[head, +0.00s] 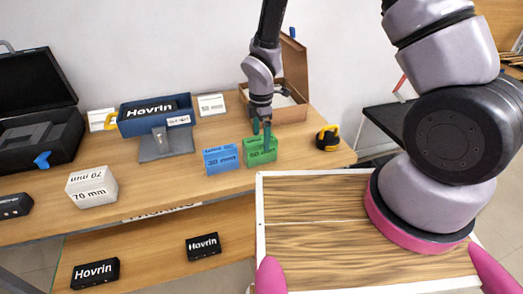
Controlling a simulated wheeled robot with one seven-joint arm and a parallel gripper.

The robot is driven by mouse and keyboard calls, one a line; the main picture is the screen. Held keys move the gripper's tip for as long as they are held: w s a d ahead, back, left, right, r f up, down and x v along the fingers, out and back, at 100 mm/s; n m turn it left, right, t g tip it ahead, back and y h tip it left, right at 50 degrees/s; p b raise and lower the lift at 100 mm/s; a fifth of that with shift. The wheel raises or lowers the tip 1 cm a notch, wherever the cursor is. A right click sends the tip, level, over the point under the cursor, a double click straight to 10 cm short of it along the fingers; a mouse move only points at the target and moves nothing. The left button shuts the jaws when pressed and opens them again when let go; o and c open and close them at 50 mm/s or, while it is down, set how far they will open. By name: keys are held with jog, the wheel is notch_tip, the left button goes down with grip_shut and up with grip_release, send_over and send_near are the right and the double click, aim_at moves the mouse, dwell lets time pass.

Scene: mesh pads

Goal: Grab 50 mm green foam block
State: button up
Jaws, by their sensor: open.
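The green foam block (258,155) stands on the wooden table in the head view, its 50 mm label partly covered. My gripper (262,136) is right above it with its fingers pointing down at the block's top. The gripper is open, and the fingertips overlap the upper part of the block in the picture. I cannot tell whether they touch it.
A blue 30 mm block (221,159) stands close to the left of the green one. A yellow and black tape measure (328,138) is to the right. A white 70 mm block (91,187) and blue bin (157,117) are left. An open brown box (291,107) stands behind.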

aim_at(260, 149)
jog(key=f, duration=0.6)
jog(key=shift+a, duration=0.25)
jog(key=c, duration=1.4)
